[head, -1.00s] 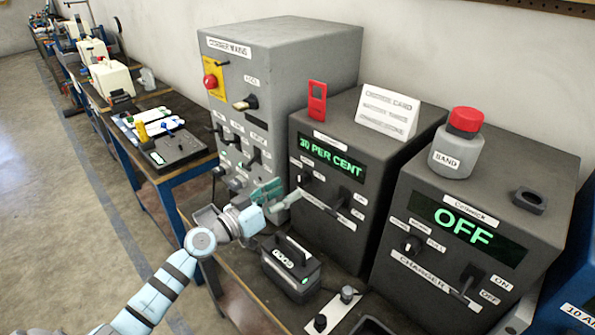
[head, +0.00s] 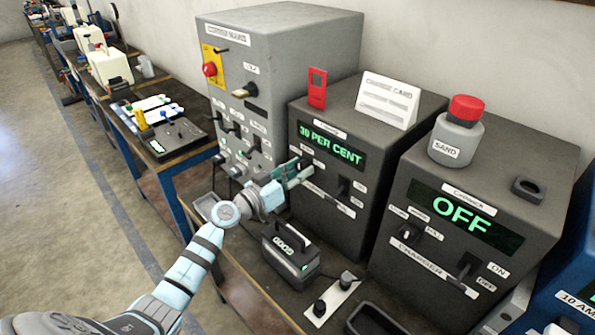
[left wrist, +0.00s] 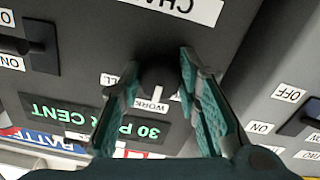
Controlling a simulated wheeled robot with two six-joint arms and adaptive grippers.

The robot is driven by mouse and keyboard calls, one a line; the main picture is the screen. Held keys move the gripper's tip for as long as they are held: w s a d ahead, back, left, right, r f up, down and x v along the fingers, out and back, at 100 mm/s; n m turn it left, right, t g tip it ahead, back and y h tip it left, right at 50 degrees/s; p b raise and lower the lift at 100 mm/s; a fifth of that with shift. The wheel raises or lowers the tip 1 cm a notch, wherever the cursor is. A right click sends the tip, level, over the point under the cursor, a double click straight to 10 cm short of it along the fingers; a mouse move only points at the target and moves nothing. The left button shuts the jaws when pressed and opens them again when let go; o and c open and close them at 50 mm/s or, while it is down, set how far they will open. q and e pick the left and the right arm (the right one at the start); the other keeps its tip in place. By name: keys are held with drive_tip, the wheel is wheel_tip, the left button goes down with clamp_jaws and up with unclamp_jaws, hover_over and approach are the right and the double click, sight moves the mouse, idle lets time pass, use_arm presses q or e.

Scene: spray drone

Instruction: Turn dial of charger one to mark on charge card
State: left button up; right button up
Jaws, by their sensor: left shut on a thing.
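Charger one (head: 335,205) is the dark box in the middle of the head view, with a green display (head: 331,145) reading 30 PER CENT. My left gripper (head: 297,172) is at its front face, just below the left of the display. In the left wrist view the fingers (left wrist: 160,100) are on either side of the black dial (left wrist: 158,76), shut on it, with a WORK label beside it. The dial is mostly hidden by the fingers in the head view. The white charge card (head: 388,100) stands on top of the charger; its smaller print is too blurred to read. My right gripper is not in view.
A second charger (head: 465,225) showing OFF stands to the right, with a sand bottle (head: 455,140) on top. A grey mains cabinet (head: 280,60) stands to the left. A battery labelled GOOD (head: 291,255) sits on the bench below my left arm.

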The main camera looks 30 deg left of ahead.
use_arm(q)
drive_tip(key=shift+o, duration=0.2)
drive_tip(key=shift+n, duration=0.3)
drive_tip(key=shift+n+b, duration=0.35)
drive_tip(key=shift+n, duration=0.45)
drive_tip(key=n, duration=0.7)
drive_tip(key=shift+d+r+n, duration=0.1)
drive_tip(key=shift+d+n, duration=0.05)
drive_tip(key=shift+n, duration=0.15)
drive_tip(key=o, duration=1.1)
drive_tip(key=shift+o, duration=0.2)
drive_tip(key=shift+s, duration=0.1)
